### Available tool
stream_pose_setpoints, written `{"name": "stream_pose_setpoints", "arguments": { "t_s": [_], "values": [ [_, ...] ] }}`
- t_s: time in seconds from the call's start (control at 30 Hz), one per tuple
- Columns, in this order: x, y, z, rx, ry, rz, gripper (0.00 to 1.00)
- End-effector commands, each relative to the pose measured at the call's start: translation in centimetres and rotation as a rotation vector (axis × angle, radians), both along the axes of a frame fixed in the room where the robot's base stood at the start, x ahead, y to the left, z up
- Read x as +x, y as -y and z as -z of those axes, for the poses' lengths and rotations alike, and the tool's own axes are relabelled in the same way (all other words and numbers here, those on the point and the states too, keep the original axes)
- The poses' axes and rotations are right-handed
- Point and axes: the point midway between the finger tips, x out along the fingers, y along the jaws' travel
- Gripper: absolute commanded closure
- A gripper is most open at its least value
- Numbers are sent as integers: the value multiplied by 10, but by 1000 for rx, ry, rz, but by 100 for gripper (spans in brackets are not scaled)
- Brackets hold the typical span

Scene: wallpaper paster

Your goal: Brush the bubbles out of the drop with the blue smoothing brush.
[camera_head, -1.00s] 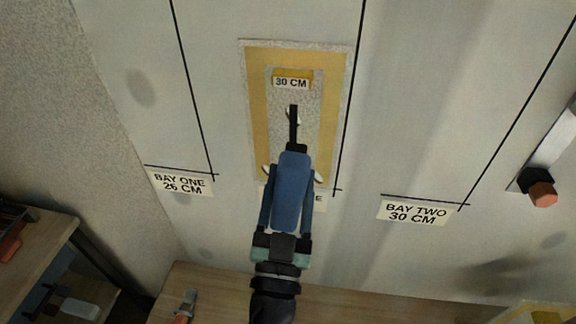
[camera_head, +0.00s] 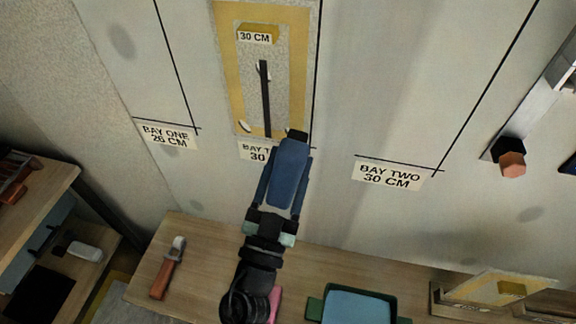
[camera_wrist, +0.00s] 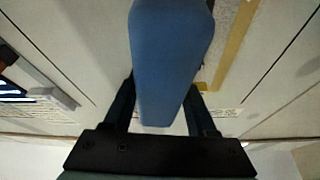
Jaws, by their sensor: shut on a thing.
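The drop (camera_head: 228,80) hangs on the wall, with a yellow border, a speckled grey middle and a 30 CM tag (camera_head: 255,37). A dark vertical strip (camera_head: 265,100) runs down its middle. A white bubble (camera_head: 245,127) shows at its lower left and a smaller pale spot at the strip's top. My gripper (camera_head: 284,182) is shut on the blue smoothing brush (camera_head: 290,172), which points up the wall. The brush's dark tip is at the drop's lower right corner; contact is unclear. In the wrist view the brush (camera_wrist: 168,60) fills the middle, between the fingers.
Labels for bay one (camera_head: 168,134) and bay two (camera_head: 390,176) flank the drop. The wooden bench (camera_head: 205,265) below holds an orange-handled tool (camera_head: 168,268), a green tray (camera_head: 315,308) and a yellow-bordered sheet (camera_head: 480,290). A metal bar with an orange end (camera_head: 510,164) is at right.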

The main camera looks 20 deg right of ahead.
Motion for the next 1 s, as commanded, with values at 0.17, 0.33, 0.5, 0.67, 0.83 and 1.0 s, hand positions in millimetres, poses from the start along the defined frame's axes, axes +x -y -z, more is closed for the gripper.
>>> {"name": "stream_pose_setpoints", "arguments": {
  "t_s": [0.17,0.33,0.5,0.67,0.83,1.0],
  "values": [
    [9,7,4,0,6,2,100],
    [27,19,4,0,6,2,100],
    [42,29,3,-1,3,0,100],
    [51,34,1,-1,3,-1,100],
    [54,37,0,-1,1,-1,100],
    [54,37,-1,-1,1,-1,100]
  ]
}}
